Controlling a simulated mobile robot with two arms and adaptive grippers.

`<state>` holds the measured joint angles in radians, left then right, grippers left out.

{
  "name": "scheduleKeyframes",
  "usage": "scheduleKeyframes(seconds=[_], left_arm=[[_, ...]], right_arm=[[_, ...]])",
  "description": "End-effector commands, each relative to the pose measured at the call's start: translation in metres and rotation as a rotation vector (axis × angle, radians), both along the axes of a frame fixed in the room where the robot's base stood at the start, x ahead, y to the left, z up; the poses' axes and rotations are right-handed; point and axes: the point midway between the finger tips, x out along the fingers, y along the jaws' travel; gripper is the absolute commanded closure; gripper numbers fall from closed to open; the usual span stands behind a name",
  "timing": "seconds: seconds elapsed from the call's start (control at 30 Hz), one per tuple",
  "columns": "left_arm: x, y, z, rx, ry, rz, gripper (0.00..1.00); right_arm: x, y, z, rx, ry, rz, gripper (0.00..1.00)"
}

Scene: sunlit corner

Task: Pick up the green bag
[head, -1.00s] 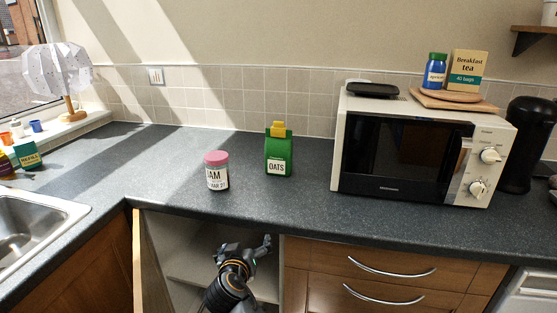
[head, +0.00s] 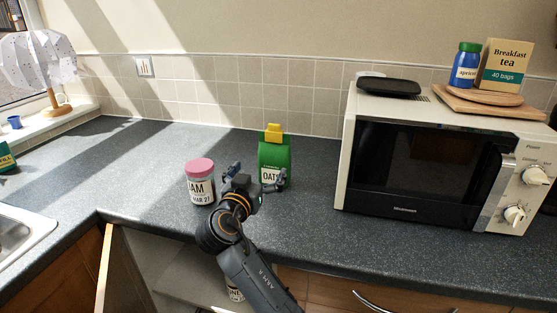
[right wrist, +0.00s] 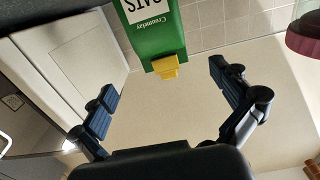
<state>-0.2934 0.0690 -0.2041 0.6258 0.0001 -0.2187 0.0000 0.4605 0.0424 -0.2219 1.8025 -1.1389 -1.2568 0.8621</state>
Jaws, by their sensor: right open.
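The green bag (head: 275,158) stands upright on the dark counter, with an OATS label and a yellow clip on top. My right gripper (head: 243,174) is in front of it and a little to its left, and partly covers its label. In the right wrist view the green bag (right wrist: 152,28) appears upside down beyond the two spread fingers (right wrist: 160,90), with nothing between the fingertips. The right gripper is open and empty. My left gripper is not in view.
A jam jar (head: 200,182) with a pink lid stands just left of the right gripper. A white microwave (head: 430,160) stands to the right of the bag. A cupboard door (head: 105,270) is open below the counter.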

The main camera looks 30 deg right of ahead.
Motion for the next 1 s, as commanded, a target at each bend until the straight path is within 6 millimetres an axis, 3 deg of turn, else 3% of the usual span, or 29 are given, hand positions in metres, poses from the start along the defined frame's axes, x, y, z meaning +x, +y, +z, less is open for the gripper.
scheduleKeyframes(seconds=[0.4,1.0], left_arm=[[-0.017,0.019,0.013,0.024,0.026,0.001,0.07],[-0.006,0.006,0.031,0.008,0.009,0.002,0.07]], right_arm=[[0.046,-0.057,0.002,-0.003,0.001,-0.002,0.00],[0.084,-0.101,0.001,-0.001,-0.001,0.000,0.00]])
